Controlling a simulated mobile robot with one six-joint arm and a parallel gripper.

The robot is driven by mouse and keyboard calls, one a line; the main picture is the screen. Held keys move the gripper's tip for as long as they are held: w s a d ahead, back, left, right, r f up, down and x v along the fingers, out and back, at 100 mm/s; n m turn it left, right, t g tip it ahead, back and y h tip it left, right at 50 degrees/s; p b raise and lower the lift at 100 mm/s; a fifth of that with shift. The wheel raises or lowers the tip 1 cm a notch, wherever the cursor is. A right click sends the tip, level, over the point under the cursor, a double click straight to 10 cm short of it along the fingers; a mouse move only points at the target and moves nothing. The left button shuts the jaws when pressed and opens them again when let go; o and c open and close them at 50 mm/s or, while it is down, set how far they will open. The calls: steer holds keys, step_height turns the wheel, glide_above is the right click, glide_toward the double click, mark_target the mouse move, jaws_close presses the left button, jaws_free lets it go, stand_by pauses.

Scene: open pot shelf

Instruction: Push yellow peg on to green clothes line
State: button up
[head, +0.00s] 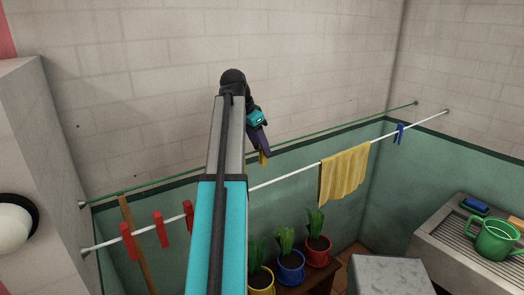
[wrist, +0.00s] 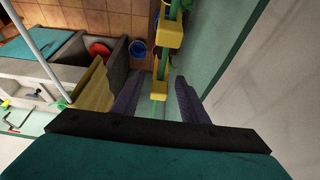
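My gripper (head: 261,153) is at the green clothes line (head: 165,177), near the back wall. In the wrist view my gripper (wrist: 158,97) has two dark fingers spread apart, with the green line (wrist: 163,68) running between them. A yellow peg (wrist: 159,90) is between the fingers, with visible gaps on both sides. It appears to be at the line; how far it is seated is hidden. In the head view the yellow peg (head: 263,158) is partly hidden by my gripper.
A white line (head: 285,180) runs in front, bearing red pegs (head: 160,229), a yellow cloth (head: 343,172) and a blue peg (head: 399,134). Potted plants (head: 291,266) stand below. A sink (head: 455,245) with a green watering can (head: 494,238) is at right.

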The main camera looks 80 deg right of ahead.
steer(key=b+v, duration=0.3)
steer(key=v, duration=0.9)
stand_by(0.6)
